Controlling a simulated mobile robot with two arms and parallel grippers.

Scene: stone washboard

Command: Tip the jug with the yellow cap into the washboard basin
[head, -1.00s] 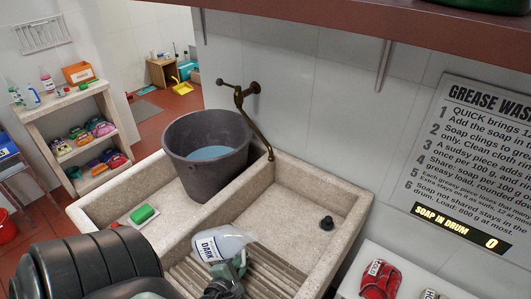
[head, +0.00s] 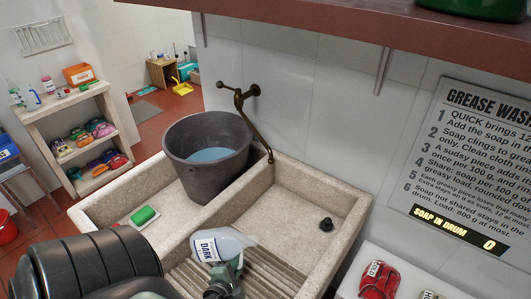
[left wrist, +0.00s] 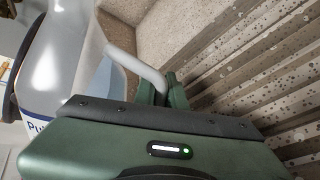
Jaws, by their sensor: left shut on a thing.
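A clear, pale jug (head: 228,242) with a "DARK" label is tilted over the ribbed washboard slope (head: 272,268) of the right basin, its narrow end towards the right. I see no yellow cap on it. My left gripper (head: 236,268) is at the jug's near side. In the left wrist view, the jug (left wrist: 58,55) fills the left side and its pale handle (left wrist: 138,67) runs between the fingers of my left gripper (left wrist: 158,88), which is shut on it. I cannot tell whether anything flows out. My right gripper is not in view.
A dark bucket of water (head: 180,160) stands over the left basin, by the divider. A green soap block (head: 143,215) sits in front of it.

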